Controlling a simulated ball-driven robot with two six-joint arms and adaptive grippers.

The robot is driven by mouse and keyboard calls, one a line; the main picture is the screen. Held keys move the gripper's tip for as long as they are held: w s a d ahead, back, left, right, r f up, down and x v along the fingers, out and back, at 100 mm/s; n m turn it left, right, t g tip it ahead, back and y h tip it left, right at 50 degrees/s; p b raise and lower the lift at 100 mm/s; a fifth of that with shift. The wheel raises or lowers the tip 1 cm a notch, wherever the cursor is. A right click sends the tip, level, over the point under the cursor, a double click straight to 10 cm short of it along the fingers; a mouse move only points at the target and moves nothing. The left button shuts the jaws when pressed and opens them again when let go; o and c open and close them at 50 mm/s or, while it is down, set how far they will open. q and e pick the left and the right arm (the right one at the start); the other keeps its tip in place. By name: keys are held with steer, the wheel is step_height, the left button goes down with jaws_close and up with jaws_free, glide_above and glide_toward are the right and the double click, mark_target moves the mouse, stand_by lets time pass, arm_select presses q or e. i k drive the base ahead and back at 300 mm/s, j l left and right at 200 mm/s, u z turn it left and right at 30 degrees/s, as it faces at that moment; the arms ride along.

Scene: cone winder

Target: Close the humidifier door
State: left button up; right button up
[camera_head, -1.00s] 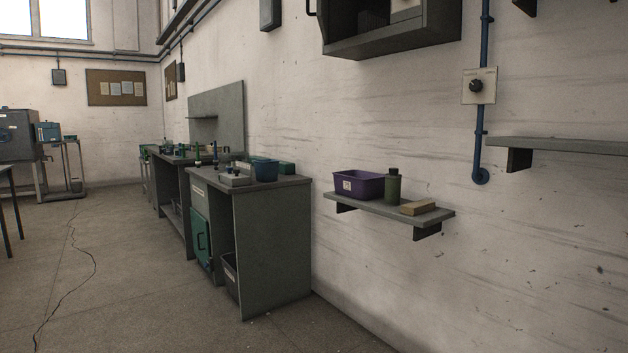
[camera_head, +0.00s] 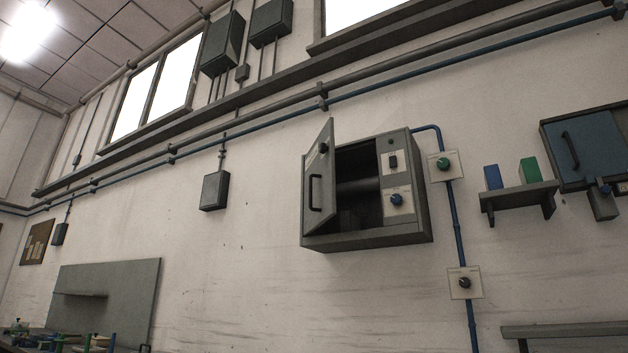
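A grey wall-mounted cabinet (camera_head: 398,225), which looks like the humidifier, hangs at the centre right. Its grey door (camera_head: 318,185) is hinged on the left and stands open, swung out from the wall. The door has a dark vertical handle (camera_head: 314,193) and a dark round knob or latch (camera_head: 324,147) above it. The dark inside of the cabinet shows. A panel to the right of the opening carries a dark switch (camera_head: 393,161) and a blue knob (camera_head: 396,199). Neither of my grippers is in view.
A small shelf (camera_head: 518,198) with a blue and a green block is to the right, beside a blue-fronted wall box (camera_head: 588,150). A lower shelf (camera_head: 570,329) is at the bottom right. A cluttered bench (camera_head: 35,343) stands at the bottom left.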

mark_target(320, 199)
steer(key=i+z, duration=0.15)
steer(key=i, duration=0.8)
